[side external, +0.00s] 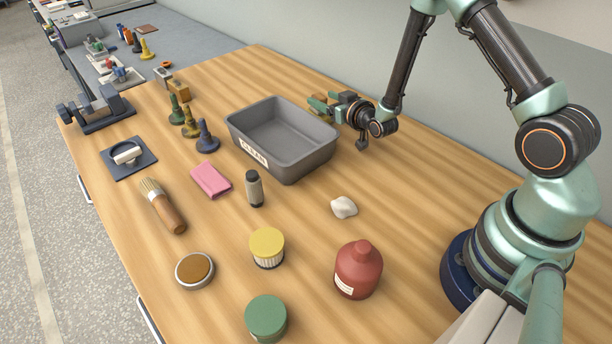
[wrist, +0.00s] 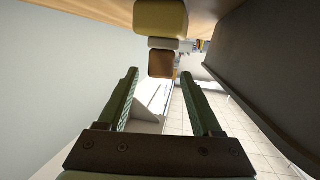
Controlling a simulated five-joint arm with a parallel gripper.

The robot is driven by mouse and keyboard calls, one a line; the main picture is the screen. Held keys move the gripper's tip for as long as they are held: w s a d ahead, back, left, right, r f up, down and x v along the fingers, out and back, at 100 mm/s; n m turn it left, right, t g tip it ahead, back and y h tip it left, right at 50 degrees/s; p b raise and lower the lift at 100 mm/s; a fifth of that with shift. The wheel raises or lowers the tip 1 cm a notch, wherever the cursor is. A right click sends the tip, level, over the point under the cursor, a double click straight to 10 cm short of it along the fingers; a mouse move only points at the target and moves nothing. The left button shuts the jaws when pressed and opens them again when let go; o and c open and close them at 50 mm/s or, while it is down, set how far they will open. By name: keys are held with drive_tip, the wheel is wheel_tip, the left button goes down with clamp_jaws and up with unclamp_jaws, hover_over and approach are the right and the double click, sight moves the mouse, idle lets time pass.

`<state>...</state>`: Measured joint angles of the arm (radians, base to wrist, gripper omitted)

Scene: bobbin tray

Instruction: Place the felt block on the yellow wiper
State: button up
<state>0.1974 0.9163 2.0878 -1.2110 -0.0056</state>
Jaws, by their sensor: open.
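My gripper (side external: 324,101) is open, low behind the far right side of the grey tray, with its green fingers pointing away to the left. In the wrist view its fingers (wrist: 160,74) stand apart with nothing clasped between them. A yellow block (wrist: 160,18), which looks like the yellow wiper, is close ahead at the top of that view. A brown block (wrist: 161,64) with a grey layer (wrist: 164,43) appears just below it in the picture and looks like the felt block. I cannot tell whether the two touch. In the side view the tray and fingers partly hide a yellowish thing beside my gripper.
The grey tray (side external: 256,166) stands close beside my gripper, with the wall on the other side. A golden block (side external: 180,88) and several coloured pieces stand beyond it.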

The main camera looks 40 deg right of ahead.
drive_tip(key=v, duration=0.6)
drive_tip(key=a+r+n+g+y, duration=0.15)
drive_tip(key=a+r+g, duration=0.3)
drive_tip(key=r, duration=0.55)
drive_tip(key=s+a+r+g, duration=0.2)
drive_tip(key=s+r, duration=0.2)
drive_tip(key=s, duration=0.5)
drive_tip(key=s+a+r+g+y, duration=0.1)
drive_tip(key=s+a+r+g, duration=0.2)
drive_tip(key=s, duration=0.6)
drive_tip(key=shift+r+n, duration=0.35)
drive_tip(key=shift+r, duration=0.05)
